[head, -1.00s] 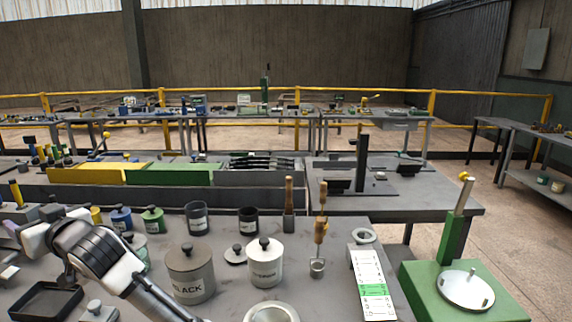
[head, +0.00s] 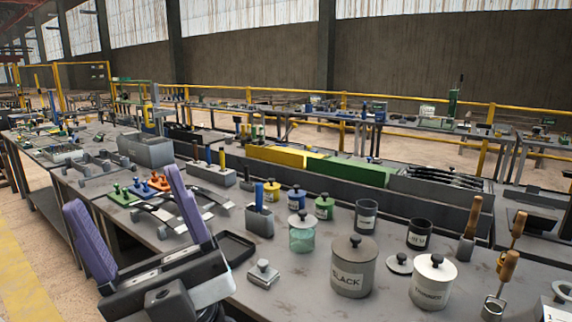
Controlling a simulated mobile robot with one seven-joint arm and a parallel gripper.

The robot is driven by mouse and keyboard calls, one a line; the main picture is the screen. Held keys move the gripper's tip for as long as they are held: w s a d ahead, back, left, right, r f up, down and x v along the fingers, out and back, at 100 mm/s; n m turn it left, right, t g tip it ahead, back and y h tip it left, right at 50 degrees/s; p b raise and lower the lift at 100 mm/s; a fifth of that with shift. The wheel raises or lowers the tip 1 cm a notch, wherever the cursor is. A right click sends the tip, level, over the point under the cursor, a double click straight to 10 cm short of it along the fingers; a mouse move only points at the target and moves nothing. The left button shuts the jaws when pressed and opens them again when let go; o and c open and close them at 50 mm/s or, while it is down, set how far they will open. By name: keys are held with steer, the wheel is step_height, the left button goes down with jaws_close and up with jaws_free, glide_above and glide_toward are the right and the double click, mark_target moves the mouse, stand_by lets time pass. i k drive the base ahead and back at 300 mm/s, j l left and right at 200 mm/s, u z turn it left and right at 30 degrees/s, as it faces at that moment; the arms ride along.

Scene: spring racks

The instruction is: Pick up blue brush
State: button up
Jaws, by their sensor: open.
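A blue upright handle (head: 259,194) rises from a dark grey block (head: 259,222) on the near bench, right of my gripper. It looks like the blue brush, but I cannot tell whether the block is its head or a holder. Another blue handle (head: 222,158) stands farther back in a long grey rack (head: 212,175). My gripper (head: 124,188) is at the lower left, its two purple fingers wide apart and pointing up. Nothing is between them, and it is apart from both blue handles.
A black tray (head: 222,250) lies beside my gripper. Lidded pots, including a grey one marked BLACK (head: 352,268) and a white one (head: 433,284), stand to the right. A small grey lidded block (head: 263,274) is in front. Colored pegged plates (head: 135,190) lie behind my gripper.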

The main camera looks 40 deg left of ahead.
mark_target(207, 148)
steer(key=u, duration=1.55)
